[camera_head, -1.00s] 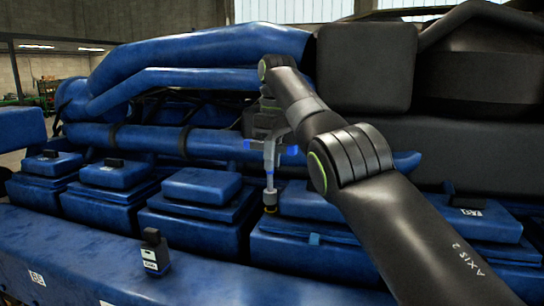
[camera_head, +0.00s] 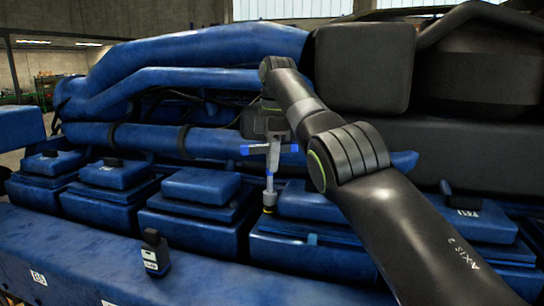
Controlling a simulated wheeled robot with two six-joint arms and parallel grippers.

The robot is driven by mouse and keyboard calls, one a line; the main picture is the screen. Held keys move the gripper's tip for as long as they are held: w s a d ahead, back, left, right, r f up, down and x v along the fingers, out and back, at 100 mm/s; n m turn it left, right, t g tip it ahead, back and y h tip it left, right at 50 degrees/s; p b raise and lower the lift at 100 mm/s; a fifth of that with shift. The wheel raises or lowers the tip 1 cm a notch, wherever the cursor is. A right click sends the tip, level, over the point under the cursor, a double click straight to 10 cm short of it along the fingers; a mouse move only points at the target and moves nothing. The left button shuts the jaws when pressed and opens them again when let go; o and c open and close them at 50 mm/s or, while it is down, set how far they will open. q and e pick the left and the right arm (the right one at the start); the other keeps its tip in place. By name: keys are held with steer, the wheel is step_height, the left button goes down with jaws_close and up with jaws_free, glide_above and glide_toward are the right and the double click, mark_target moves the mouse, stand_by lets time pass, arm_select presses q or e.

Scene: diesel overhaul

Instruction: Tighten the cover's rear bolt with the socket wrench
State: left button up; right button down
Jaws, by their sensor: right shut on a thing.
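The socket wrench (camera_head: 271,160) stands upright, with a grey shaft and a T-handle with blue ends. My right gripper (camera_head: 270,134) is shut on the top of the wrench; its fingertips are small and partly merged with the handle. The yellow-ringed lower end (camera_head: 269,208) is down at the left end of a blue cover (camera_head: 305,203), in the gap beside its neighbour. The bolt is hidden under the socket, so I cannot tell how it sits. My right forearm hides part of the cover. My left gripper is not in view.
Several blue covers (camera_head: 202,186) with raised tops line the engine. A small black bottle-like item with a white label (camera_head: 155,253) stands on the blue front ledge (camera_head: 90,262). Blue pipes (camera_head: 200,58) and a dark block (camera_head: 364,66) rise behind the wrench.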

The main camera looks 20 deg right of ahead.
steer(key=shift+n, duration=0.4)
steer(key=shift+r, duration=0.1)
stand_by(0.3)
